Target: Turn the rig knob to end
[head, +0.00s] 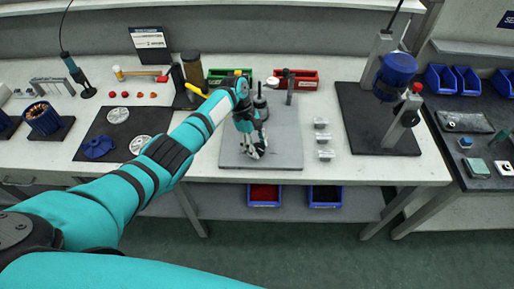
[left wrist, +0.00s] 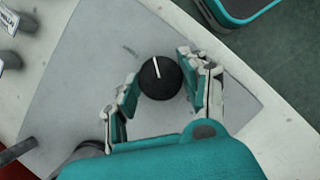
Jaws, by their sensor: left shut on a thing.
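The rig knob (left wrist: 160,80) is round and black with a white pointer line, seen from above in the left wrist view. The line points up and slightly left in that picture. My left gripper (head: 255,153) is over the front part of the grey rig plate (head: 287,157), with its fingers down. In the head view the gripper hides the knob. My right gripper is in neither view.
A dark post (head: 260,103) stands on the plate behind my gripper. Small metal blocks (head: 323,138) lie to its right. Green (head: 228,76) and red (head: 297,80) bins stand behind. A blue-headed press (head: 395,75) is further right. Blue bins (head: 264,196) sit below the tabletop.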

